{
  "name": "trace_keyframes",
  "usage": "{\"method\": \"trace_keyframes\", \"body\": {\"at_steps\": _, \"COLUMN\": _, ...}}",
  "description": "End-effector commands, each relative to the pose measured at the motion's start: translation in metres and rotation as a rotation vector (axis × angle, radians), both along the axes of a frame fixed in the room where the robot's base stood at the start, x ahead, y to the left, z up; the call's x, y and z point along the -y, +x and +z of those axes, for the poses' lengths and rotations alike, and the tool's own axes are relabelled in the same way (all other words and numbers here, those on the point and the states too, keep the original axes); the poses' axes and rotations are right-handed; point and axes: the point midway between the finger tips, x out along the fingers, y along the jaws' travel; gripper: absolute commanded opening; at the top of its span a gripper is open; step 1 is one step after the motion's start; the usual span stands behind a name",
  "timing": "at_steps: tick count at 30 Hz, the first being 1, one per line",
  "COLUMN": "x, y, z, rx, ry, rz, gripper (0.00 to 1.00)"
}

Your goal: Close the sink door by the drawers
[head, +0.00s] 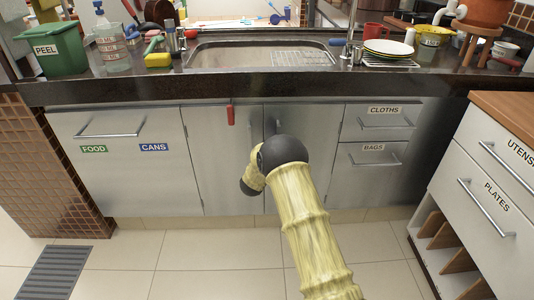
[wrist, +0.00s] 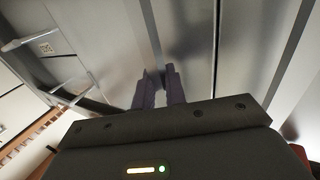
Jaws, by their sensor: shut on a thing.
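The sink door by the drawers (head: 312,128) is the plain grey panel under the sink, just left of the CLOTHS and BAGS drawers. In the head view it looks flush or nearly flush with the front; a small gap cannot be ruled out. A dark upright handle (head: 278,126) shows near its left edge, partly behind my arm. My gripper is hidden behind my arm in the head view. In the wrist view my gripper (wrist: 158,82) points at the door front, its two dark fingers close together on a small dark piece, apparently this handle.
The other sink door (head: 212,150) with a red handle (head: 231,115) is shut on the left. The CLOTHS drawer (head: 380,121) and BAGS drawer (head: 372,172) are shut. A white drawer unit (head: 485,190) stands at the right. The tiled floor (head: 190,265) is clear.

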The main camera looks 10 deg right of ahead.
Motion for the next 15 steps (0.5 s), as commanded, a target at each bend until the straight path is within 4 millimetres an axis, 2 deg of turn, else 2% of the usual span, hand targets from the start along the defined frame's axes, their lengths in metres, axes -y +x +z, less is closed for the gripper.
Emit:
{"method": "trace_keyframes", "body": {"at_steps": 1, "x": 0.0127, "y": 0.0020, "z": 0.0020, "rx": 0.005, "ry": -0.005, "rz": -0.020, "gripper": 0.00}}
{"method": "trace_keyframes", "body": {"at_steps": 4, "x": 0.0187, "y": 0.0050, "z": 0.0023, "rx": 0.006, "ry": -0.005, "rz": -0.027, "gripper": 0.00}}
{"method": "trace_keyframes", "body": {"at_steps": 15, "x": 0.0201, "y": 0.0077, "z": 0.0035, "rx": 0.008, "ry": -0.005, "rz": -0.025, "gripper": 0.00}}
